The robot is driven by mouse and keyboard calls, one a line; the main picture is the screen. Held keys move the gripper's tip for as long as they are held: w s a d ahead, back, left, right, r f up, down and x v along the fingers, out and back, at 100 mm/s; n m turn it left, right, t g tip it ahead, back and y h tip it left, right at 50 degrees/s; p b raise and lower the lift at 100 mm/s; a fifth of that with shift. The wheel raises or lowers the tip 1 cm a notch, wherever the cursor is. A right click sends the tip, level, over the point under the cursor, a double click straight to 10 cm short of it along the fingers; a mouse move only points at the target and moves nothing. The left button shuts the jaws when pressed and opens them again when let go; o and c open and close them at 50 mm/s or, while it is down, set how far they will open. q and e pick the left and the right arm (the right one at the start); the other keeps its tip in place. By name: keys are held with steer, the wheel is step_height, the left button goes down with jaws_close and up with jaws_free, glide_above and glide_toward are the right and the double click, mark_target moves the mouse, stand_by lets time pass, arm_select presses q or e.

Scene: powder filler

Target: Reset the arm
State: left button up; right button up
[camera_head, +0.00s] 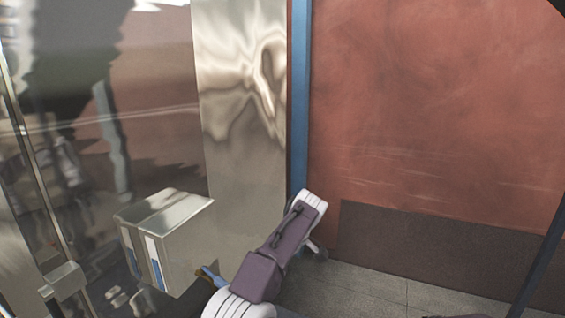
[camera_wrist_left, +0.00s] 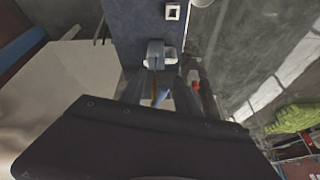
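One of my arms shows in the head view as white joints and a purple-grey link at the lower middle; which arm it is I cannot tell. No gripper fingers show clearly there. In the left wrist view, a broad black part fills the bottom. Beyond it, at my left gripper (camera_wrist_left: 164,97), small blue and dark tips show partly, and their gap is hidden. A grey-white latch-like block (camera_wrist_left: 156,50) on a dark blue panel (camera_wrist_left: 139,22) lies just beyond the tips. I cannot tell whether they touch. My right gripper is not in view.
A shiny metal cabinet front (camera_head: 235,140) fills the left of the head view, with a box-like metal unit (camera_head: 181,240) projecting from it. A blue post (camera_head: 299,95) and a reddish wall (camera_head: 430,110) stand to the right. Grey tiled floor (camera_head: 375,287) shows at lower right.

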arm_select(q)
steer(key=s+a+f+g+h+b, duration=0.1)
steer(key=s+a+f+b, duration=0.45)
steer(key=a+f, duration=0.2)
steer(key=s+a+f+g+h+b, duration=0.1)
steer(key=s+a+f+b, duration=0.5)
steer(key=a, duration=0.3)
steer(key=s+d+f+m+t+h+b, duration=0.1)
steer(key=s+f+m+h+b, duration=0.1)
steer(key=s+f+m, duration=0.8)
steer(key=shift+s+d+f+h+b, duration=0.25)
steer(key=shift+s+f+b, duration=1.05)
steer(key=shift+f, duration=1.95)
